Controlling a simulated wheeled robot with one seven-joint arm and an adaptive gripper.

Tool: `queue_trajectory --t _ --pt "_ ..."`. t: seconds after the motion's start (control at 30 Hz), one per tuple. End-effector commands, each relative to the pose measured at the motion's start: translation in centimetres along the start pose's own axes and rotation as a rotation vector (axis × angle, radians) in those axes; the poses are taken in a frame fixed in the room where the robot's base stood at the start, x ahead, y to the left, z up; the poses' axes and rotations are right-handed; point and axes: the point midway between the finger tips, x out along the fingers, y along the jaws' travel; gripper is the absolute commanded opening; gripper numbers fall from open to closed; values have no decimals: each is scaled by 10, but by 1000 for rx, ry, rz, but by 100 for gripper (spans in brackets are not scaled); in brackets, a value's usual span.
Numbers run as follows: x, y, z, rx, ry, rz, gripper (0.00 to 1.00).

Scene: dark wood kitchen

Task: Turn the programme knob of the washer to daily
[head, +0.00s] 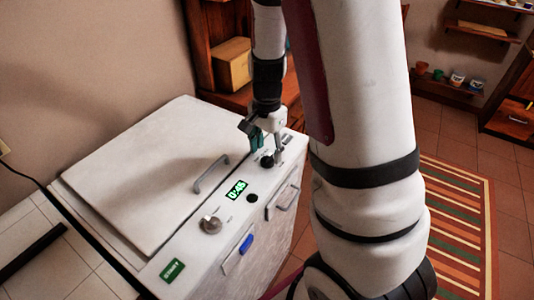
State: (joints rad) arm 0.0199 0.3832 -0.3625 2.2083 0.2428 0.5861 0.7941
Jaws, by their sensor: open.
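The white washer (141,168) stands at the left with its top lid shut. Its control strip runs along the right side of the top. A dark knob (267,161) sits near the far end of the strip, directly below my gripper (266,147). My gripper points down and is open, with its fingers close around or just above this knob; I cannot tell if they touch it. A silver knob (211,225) sits nearer the front. Dial marks are too small to read, so I cannot tell which knob is the programme knob.
A green display (236,190) reads 0:45. A small black button (252,198), a green START label (173,270) and a lid handle (211,174) are on the washer. A blue piece (246,243) and a drawer handle (283,202) are on its front. A striped rug (459,230) lies right.

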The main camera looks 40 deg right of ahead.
Motion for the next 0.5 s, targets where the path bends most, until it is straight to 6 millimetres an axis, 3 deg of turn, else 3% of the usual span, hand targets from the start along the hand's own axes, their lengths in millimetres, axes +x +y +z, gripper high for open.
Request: queue_trajectory --t 0.3,0.5 --pt "-65 -1 0 -2 2 -6 52" --pt "-90 -1 0 -1 1 -3 52"
